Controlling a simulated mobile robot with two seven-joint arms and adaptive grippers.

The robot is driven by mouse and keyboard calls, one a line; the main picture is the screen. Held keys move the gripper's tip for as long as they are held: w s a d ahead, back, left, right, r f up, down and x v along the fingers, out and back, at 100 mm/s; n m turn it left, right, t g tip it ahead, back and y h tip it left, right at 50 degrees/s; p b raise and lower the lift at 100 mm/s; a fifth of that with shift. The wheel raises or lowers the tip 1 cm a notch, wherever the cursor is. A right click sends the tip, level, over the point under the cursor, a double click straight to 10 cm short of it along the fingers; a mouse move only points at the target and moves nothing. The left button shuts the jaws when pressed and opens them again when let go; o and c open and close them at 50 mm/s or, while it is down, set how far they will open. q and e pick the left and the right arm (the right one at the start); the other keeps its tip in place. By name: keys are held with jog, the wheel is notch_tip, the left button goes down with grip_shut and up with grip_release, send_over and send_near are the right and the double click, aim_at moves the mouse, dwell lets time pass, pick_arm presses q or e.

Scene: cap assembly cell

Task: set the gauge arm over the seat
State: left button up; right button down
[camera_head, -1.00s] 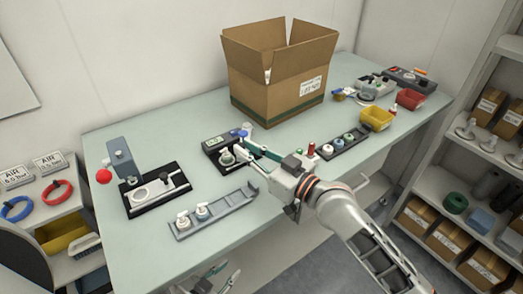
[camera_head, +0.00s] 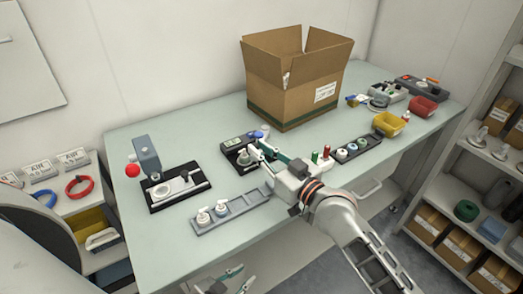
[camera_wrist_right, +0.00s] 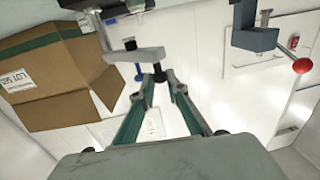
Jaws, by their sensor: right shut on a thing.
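The gauge station is a black base (camera_head: 229,147) with a green display, near the middle of the table. A pale capped part sits on its seat (camera_head: 243,159). My right gripper (camera_head: 257,148) is at the station's right side, its fingers partly hiding it. In the right wrist view the gripper (camera_wrist_right: 161,80) is shut at a small dark pin of the gauge arm, a grey bar (camera_wrist_right: 142,54) with a black knob. From these views I cannot tell whether the arm is over the seat. My left gripper (camera_head: 234,280) is open and empty, low at the table's front.
A tray (camera_head: 235,209) with white pump caps lies in front of the station. A press with a red ball (camera_head: 147,153) stands left. A large open carton (camera_head: 290,85) stands behind. Another tray (camera_head: 369,145) with caps and yellow and red bins are right.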

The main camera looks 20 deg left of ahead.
jog(key=c, duration=2)
grip_release()
jog(key=shift+o, duration=0.2)
jog(key=shift+d, duration=0.1)
jog(key=v, duration=1.2)
